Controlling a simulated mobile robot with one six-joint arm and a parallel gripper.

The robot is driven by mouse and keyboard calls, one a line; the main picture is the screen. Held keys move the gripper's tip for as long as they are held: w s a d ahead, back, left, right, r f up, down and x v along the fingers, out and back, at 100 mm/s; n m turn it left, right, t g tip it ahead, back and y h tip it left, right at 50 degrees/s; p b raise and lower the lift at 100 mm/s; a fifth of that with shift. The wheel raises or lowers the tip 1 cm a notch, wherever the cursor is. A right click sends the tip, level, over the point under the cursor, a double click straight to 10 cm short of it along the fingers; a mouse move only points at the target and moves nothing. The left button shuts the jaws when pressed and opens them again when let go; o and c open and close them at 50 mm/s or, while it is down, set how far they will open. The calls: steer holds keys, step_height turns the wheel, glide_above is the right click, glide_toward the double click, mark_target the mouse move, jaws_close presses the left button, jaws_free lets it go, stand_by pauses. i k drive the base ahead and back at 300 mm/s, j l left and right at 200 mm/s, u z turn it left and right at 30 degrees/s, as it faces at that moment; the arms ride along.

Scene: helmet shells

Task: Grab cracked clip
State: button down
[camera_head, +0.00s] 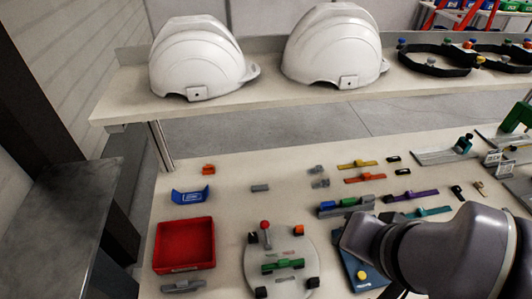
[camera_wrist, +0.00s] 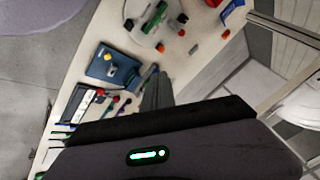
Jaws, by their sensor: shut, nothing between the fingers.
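Several small clip-like parts lie on the bench in the head view: an orange one (camera_head: 208,169) at the back left, a grey one (camera_head: 260,188) near the middle, and two grey ones, one (camera_head: 317,169) behind the other (camera_head: 320,183). I cannot tell which is cracked; they are too small. My gripper's fingers (camera_wrist: 155,78) show in the wrist view as a narrow grey shape, shut and empty above the bench. In the head view my arm covers the front right of the bench and the fingertips are hidden.
A red tray (camera_head: 184,246) stands at the left, with a blue holder (camera_head: 190,195) behind it. A pale rounded fixture plate (camera_head: 283,240) with a green part and knobs lies mid-bench. White helmet shells (camera_head: 197,60) stand on the rear shelf. A blue board (camera_wrist: 113,66) lies below my wrist.

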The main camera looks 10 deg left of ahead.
mark_target(252, 236)
steer(key=l+u, duration=0.1)
steer(key=u, duration=0.3)
steer(key=l+u, duration=0.1)
steer(key=u, duration=0.65)
steer(key=k+l, duration=0.05)
steer(key=k, duration=0.05)
